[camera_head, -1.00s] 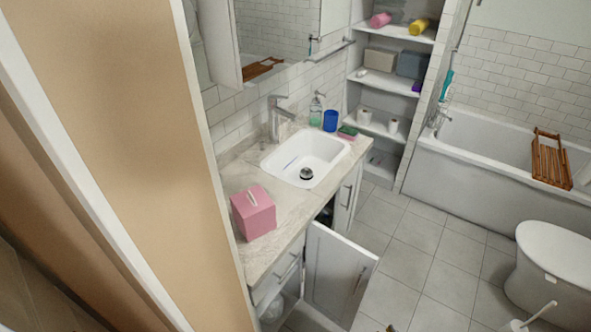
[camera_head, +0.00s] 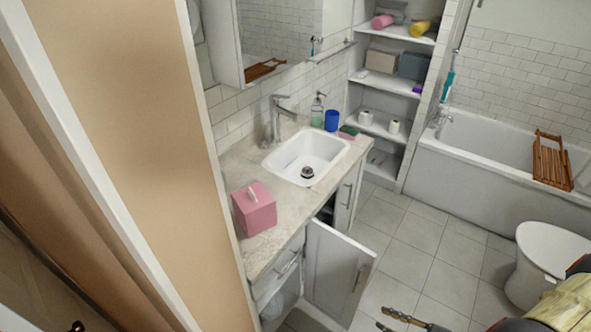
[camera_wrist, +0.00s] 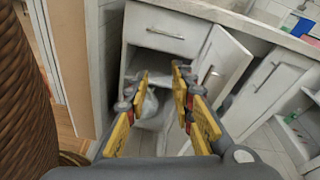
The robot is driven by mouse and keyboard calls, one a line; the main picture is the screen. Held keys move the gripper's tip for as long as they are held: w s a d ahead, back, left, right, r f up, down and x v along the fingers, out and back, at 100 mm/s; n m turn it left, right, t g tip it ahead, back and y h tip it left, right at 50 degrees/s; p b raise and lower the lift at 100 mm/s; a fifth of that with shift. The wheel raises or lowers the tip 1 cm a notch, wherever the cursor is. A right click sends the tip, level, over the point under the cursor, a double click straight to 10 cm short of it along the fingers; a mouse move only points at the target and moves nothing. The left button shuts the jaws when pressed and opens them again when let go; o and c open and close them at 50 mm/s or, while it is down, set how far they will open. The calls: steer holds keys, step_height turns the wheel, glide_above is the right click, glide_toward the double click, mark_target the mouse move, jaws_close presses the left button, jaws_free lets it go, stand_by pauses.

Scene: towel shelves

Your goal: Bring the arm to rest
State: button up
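My gripper (camera_wrist: 162,80) is open and empty in the wrist view, its two yellow-padded fingers apart. It faces an open compartment of the white vanity cabinet (camera_wrist: 165,22), with a pale, bag-like thing (camera_wrist: 152,108) inside, partly hidden by the fingers. In the head view, my gripper (camera_head: 392,319) and part of my arm enter at the bottom right, above the floor and to the right of the cabinet's open door (camera_head: 336,272). The door also shows right of the fingers in the wrist view (camera_wrist: 222,70).
A pink tissue box (camera_head: 254,210) sits on the counter (camera_head: 285,215) beside the sink (camera_head: 305,155). A toilet (camera_head: 545,255) stands right, near the bathtub (camera_head: 490,160). A brown woven surface (camera_wrist: 25,95) is close at the wrist view's left. Floor tiles (camera_head: 430,235) are clear mid-view.

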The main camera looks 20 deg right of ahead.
steer(key=a+r+n+g+h, duration=0.2)
steer(key=a+r+n, duration=0.4)
steer(key=r, duration=0.6)
steer(key=a+r+n+g+h, duration=0.2)
steer(key=a+r+n+h, duration=0.2)
steer(key=r+n, duration=0.6)
steer(key=a+r+n+g+h, duration=0.2)
steer(key=a+r+n+h, duration=0.2)
steer(key=a+r+n, duration=0.4)
step_height(320, 180, up, 8)
steer(key=shift+w+a+f+n+g, duration=0.15)
steer(key=shift+w+f+n+g, duration=0.15)
steer(key=shift+w+n, duration=0.15)
